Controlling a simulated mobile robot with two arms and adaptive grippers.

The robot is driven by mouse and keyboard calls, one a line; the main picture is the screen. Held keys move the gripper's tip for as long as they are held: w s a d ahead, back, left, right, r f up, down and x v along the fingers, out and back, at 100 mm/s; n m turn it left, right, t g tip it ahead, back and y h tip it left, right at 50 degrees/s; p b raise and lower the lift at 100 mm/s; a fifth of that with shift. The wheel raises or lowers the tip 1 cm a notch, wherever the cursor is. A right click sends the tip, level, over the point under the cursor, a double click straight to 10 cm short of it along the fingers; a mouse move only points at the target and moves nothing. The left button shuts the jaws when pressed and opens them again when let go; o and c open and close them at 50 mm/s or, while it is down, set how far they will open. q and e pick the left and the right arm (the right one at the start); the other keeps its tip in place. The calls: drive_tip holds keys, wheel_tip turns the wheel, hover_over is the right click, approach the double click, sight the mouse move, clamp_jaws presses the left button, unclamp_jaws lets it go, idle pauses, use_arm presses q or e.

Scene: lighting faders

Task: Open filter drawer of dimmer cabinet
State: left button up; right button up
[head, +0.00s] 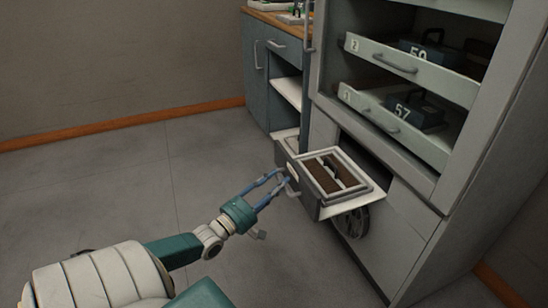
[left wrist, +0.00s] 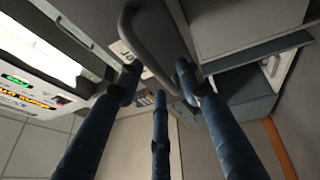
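The filter drawer (head: 311,204) of the grey dimmer cabinet (head: 407,222) stands pulled out, low on the cabinet front. A white-framed filter with brown panels (head: 334,172) shows on top of it. My left gripper (head: 283,178) is at the drawer's front, with its blue fingers around the handle (head: 291,188). In the left wrist view the grey handle bar (left wrist: 150,42) runs between the fingertips (left wrist: 158,78). The fingers lean inward, but whether they press on the bar is unclear. My right gripper is not in view.
Above are two shelf drawers with grey handles, holding dark blue units marked 59 (head: 424,52) and 57 (head: 409,108). A blue-grey counter cabinet (head: 262,62) with a wooden top stands behind to the left. The grey floor (head: 110,190) left of the drawer is clear.

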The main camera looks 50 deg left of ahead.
use_arm(q)
drive_tip(key=s+f, duration=0.2)
drive_tip(key=s, duration=0.9)
drive_tip(key=shift+s, duration=0.4)
